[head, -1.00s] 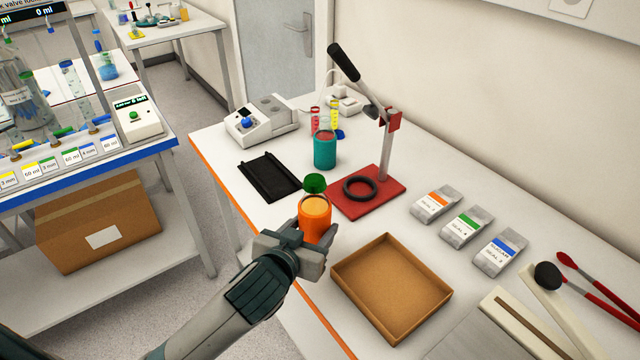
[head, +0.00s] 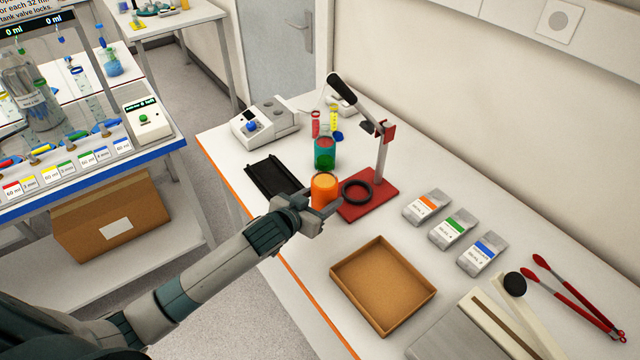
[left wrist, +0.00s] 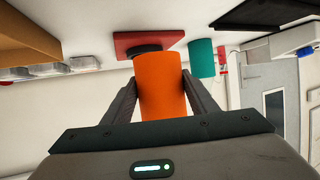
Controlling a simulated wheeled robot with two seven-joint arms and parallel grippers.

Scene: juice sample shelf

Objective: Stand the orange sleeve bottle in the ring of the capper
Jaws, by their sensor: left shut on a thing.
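The orange sleeve bottle (head: 324,190) is upright in my left gripper (head: 318,204). A green cap (head: 325,162) shows just above it and seems to belong to it. The left wrist view also shows its orange sleeve (left wrist: 160,95) between both fingers. The capper has a red base (head: 375,205), a black ring (head: 345,196) lying on it, a post and a raised black-handled lever (head: 342,88). The bottle appears just left of the ring, outside it; its height above the table is unclear. In the wrist view the bottle partly hides the ring. My right gripper is not in view.
A teal sleeve bottle (head: 325,142) stands behind the orange one. A black rack (head: 273,178) lies to the left. A brown tray (head: 383,285) is in front of the capper. Three labelled pouches (head: 453,229) lie right of it. A white device (head: 263,126) stands at the back.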

